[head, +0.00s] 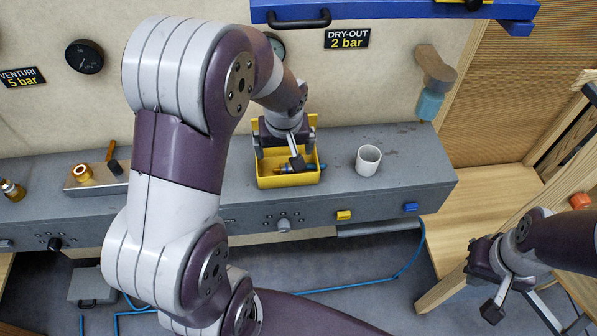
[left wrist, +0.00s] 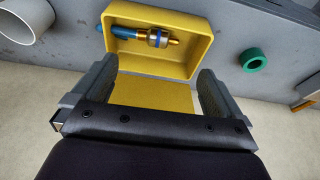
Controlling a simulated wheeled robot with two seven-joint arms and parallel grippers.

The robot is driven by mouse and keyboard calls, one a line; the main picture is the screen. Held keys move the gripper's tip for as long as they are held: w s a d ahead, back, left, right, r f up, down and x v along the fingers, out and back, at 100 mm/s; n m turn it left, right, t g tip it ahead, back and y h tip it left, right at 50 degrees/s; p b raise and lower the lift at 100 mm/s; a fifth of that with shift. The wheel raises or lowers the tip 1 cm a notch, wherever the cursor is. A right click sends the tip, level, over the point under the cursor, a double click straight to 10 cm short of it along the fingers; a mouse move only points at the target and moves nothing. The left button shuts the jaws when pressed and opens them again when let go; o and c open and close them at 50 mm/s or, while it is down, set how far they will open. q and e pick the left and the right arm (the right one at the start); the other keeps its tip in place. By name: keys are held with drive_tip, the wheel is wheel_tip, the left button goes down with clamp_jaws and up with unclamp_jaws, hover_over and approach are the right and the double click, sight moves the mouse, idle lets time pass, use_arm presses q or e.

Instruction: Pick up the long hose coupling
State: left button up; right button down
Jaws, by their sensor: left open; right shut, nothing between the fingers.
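A hose coupling (left wrist: 157,38) with brass parts, a silvery middle and a blue end lies in a yellow bin (left wrist: 205,45). In the head view the coupling (head: 284,170) shows partly at the bottom of the bin (head: 290,182), on the grey bench ledge. My left gripper (head: 287,138) is above the back of the bin. In the left wrist view my left gripper (left wrist: 155,88) is open and empty, with its fingers apart and short of the coupling. My right gripper (head: 492,296) is shut and empty, low at the right, away from the bench.
A white cup (head: 368,160) stands beside the bin, and a green ring (left wrist: 253,60) lies on its other side. A block (head: 98,180) with a brass ring is further left. A blue panel (head: 400,10) overhangs at the top. The ledge right of the cup is clear.

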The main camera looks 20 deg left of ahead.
sight(287, 165)
use_arm(q)
drive_tip(key=x, duration=0.8)
drive_tip(key=shift+d+f+b, duration=0.2)
drive_tip(key=shift+f+b, duration=0.15)
drive_tip(key=shift+f, duration=0.05)
drive_tip(key=shift+d+r, duration=0.1)
drive_tip(key=c, duration=1.4)
drive_tip(key=shift+o, duration=0.2)
drive_tip(key=shift+r, duration=0.1)
